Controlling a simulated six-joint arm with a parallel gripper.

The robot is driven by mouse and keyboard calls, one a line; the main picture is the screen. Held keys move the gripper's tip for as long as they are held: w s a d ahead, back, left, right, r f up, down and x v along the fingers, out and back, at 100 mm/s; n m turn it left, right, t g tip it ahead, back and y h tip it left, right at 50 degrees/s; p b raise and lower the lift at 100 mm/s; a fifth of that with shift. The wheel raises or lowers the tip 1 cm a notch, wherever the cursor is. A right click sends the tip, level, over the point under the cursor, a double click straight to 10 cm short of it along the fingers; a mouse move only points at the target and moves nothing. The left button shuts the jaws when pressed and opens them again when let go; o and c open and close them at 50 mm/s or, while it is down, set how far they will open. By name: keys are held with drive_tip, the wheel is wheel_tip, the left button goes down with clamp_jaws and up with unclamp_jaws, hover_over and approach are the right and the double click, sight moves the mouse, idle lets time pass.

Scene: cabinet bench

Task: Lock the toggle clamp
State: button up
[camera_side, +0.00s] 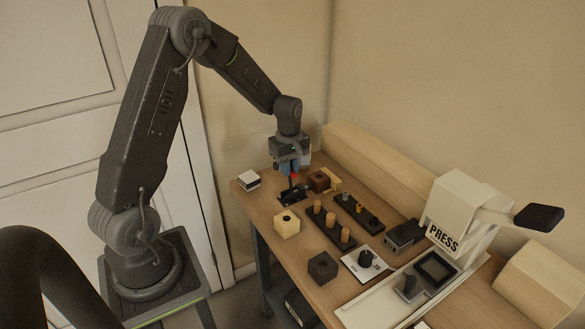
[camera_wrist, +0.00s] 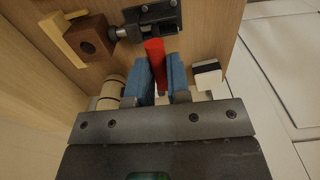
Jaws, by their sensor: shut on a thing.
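The toggle clamp (camera_side: 291,198) is a dark metal fixture at the far left end of the bench. Its dark base and spindle (camera_wrist: 158,14) show at the top of the wrist view, the spindle pointing left toward a brown block. Its red handle (camera_wrist: 154,48) stands up between the two blue fingers. My gripper (camera_wrist: 160,75) is shut on the handle. The lower end of the handle is partly hidden by the fingers.
The brown block (camera_wrist: 90,38) sits against a light wooden stop (camera_wrist: 62,38) beside the clamp. A black-and-white block (camera_side: 249,179) and a light block with a hole (camera_side: 287,224) stand nearby. Peg racks (camera_side: 331,229), a dark block (camera_side: 322,267) and a press (camera_side: 452,208) lie further right.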

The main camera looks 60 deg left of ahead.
drive_tip(key=shift+s+f, duration=0.1)
drive_tip(key=shift+s, duration=0.1)
drive_tip(key=shift+s+f, duration=0.15)
drive_tip(key=shift+s, duration=0.35)
drive_tip(key=shift+o, duration=0.3)
drive_tip(key=shift+s+f, duration=0.4)
drive_tip(key=shift+s, duration=0.2)
